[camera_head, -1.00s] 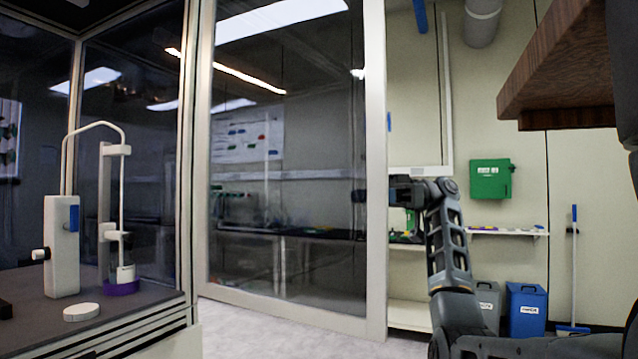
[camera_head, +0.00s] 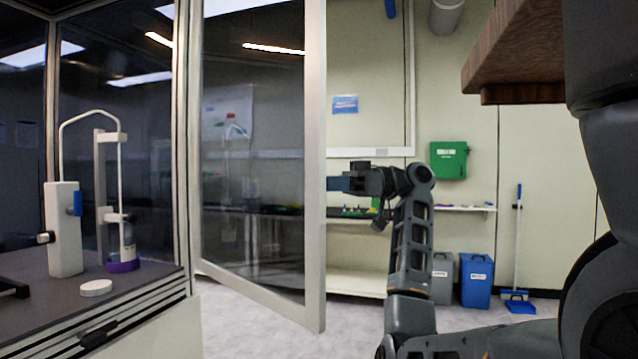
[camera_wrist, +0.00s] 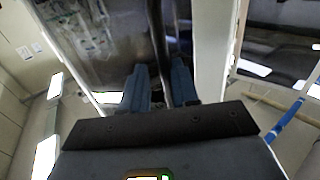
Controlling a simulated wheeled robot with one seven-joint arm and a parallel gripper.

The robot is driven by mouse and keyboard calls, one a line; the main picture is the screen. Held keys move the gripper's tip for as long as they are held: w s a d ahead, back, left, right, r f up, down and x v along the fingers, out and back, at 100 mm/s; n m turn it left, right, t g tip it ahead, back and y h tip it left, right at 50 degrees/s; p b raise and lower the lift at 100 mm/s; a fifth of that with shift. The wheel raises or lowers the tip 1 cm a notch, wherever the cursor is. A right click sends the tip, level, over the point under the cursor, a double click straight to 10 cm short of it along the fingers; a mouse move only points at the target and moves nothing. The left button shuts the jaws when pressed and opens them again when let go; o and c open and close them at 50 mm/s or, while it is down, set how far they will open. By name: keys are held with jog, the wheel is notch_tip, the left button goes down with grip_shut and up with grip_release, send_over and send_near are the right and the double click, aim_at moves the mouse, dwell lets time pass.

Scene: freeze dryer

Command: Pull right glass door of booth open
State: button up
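The right glass door (camera_head: 314,150) is a tall pane in a pale frame. It stands swung out from the booth, with its free edge in the middle of the head view. My gripper (camera_head: 332,183) is at that free edge, at about mid-height, its blue fingertips next to or partly behind the frame. In the wrist view, the two blue fingers of my gripper (camera_wrist: 160,85) are apart, with a narrow gap between them. The glass and pale frame of the door (camera_wrist: 210,50) lie just beyond them. Whether the fingers touch the door cannot be told.
The booth counter (camera_head: 40,310) at left holds a white glassware stand (camera_head: 64,230) and a round white lid (camera_head: 96,288). A wooden shelf (camera_head: 520,70) juts in at upper right. A blue bin (camera_head: 477,280) and a grey bin (camera_head: 442,278) stand by the back wall. The floor before the door is clear.

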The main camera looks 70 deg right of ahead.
dwell(0.4)
jog(key=s+d, duration=0.2)
jog(key=d, duration=0.6)
jog(key=shift+d, duration=0.25)
dwell(0.5)
jog(key=shift+c, duration=0.3)
